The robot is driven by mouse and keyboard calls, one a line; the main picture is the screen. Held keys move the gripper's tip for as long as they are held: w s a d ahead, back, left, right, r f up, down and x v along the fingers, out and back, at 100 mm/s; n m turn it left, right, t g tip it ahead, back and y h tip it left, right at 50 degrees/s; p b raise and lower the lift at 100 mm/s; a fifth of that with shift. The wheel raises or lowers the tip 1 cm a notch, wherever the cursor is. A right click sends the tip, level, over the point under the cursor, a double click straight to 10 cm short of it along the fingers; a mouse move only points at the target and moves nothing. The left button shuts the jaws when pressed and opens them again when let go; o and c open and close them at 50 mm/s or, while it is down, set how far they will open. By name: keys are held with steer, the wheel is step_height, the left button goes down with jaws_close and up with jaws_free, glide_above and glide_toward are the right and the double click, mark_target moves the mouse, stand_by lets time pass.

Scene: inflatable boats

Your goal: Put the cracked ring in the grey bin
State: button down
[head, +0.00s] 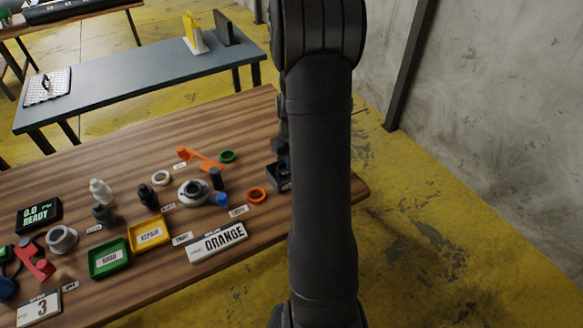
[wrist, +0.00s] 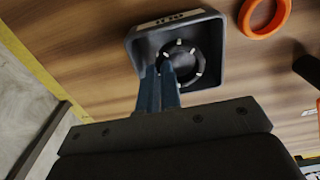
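The grey bin (wrist: 207,82) fills the upper middle of the wrist view, with a pale label on its far rim. In the head view the bin (head: 284,186) sits at the table's right end, partly hidden by my arm. A dark ring with pale marks (wrist: 196,60), which looks like the cracked ring, is inside the bin's walls. My gripper (wrist: 166,66) reaches down into the bin, its blue fingers close together at the ring's left side. They look shut on its rim. Whether the ring touches the bin floor is unclear. I cannot make out a crack.
An orange ring (wrist: 283,18) lies just outside the bin; it also shows in the head view (head: 256,195). A green ring (head: 228,156), orange tool (head: 200,158), green tray (head: 109,258) and yellow tray (head: 149,233) lie farther left. An ORANGE sign (head: 217,242) stands near the front edge.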

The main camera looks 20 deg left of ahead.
steer(key=shift+f, duration=1.3)
steer(key=shift+f, duration=0.1)
steer(key=c, duration=1.9)
jaws_free()
step_height(320, 180, up, 12)
steer(key=shift+r, duration=0.1)
